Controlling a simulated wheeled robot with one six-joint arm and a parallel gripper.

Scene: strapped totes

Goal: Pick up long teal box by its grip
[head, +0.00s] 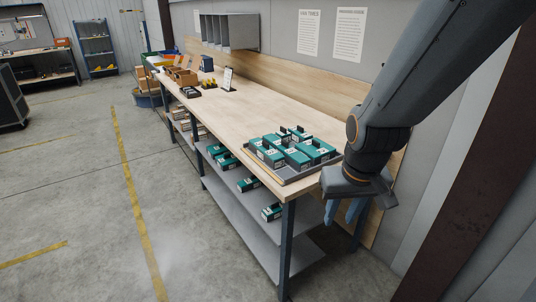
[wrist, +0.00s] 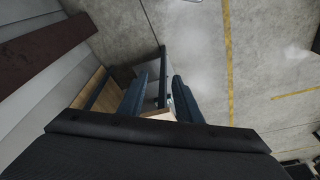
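Several teal boxes with white labels and dark grips on top sit close together in a grey tray (head: 287,180) at the near end of the workbench. One teal box (head: 270,156) is at the left of the group. I cannot tell which is the long one. My gripper (head: 342,212) hangs just off the bench's near right corner, to the right of the tray and apart from the boxes. In the wrist view my gripper (wrist: 159,84) shows two blue fingers spread apart with nothing held between them. No teal box shows clearly in that view.
The wooden workbench (head: 255,105) runs away to the back left, its middle clear. More teal boxes (head: 247,184) lie on the shelf below. A sign stand (head: 228,80) and cardboard bins (head: 182,76) stand farther back. A wall is close on the right; open floor is left.

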